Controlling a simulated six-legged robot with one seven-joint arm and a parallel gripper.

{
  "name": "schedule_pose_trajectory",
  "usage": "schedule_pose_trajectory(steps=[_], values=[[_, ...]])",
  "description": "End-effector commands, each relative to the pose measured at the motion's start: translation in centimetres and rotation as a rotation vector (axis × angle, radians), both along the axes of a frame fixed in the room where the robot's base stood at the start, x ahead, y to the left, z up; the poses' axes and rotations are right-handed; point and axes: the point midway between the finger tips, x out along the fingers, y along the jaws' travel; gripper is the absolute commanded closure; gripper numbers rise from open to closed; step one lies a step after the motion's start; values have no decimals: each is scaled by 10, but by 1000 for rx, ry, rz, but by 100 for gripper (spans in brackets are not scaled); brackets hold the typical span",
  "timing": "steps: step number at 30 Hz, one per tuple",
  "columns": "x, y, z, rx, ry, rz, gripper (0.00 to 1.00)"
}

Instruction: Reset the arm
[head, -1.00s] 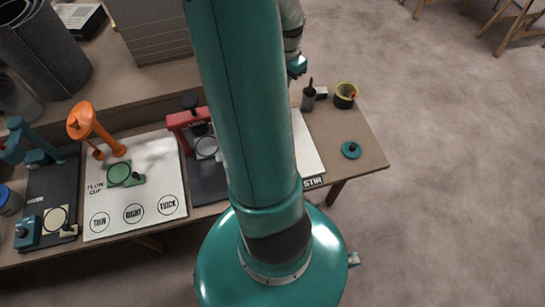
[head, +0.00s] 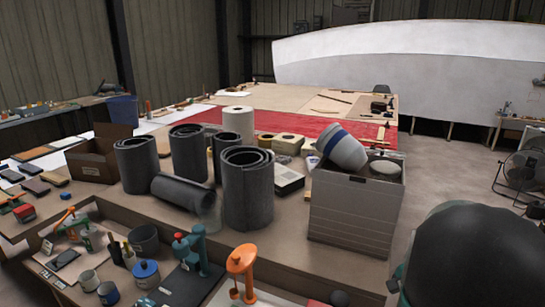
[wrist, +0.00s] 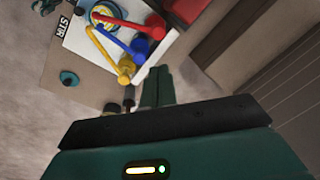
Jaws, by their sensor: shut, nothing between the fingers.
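My gripper (wrist: 158,72) shows in the wrist view as short teal fingers beyond the teal and black wrist housing. The fingers are together with nothing between them. In the head view only a rounded black and teal part of my arm shows at the lower right. The gripper is out of that view.
In the head view, grey rolls (head: 247,190), a grey box (head: 352,218) and an orange stand (head: 241,262) crowd the bench.

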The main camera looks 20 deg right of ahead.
Motion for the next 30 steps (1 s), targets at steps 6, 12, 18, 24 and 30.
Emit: schedule_pose_trajectory(steps=[6, 12, 18, 24, 30], values=[[42, 104, 61, -61, -108, 387, 100], [45, 195, 104, -151, -185, 736, 100], [23, 274, 136, -280, -251, 1069, 100], [-6, 323, 151, -404, -291, 1313, 100], [-15, 335, 154, -447, -299, 1383, 100]])
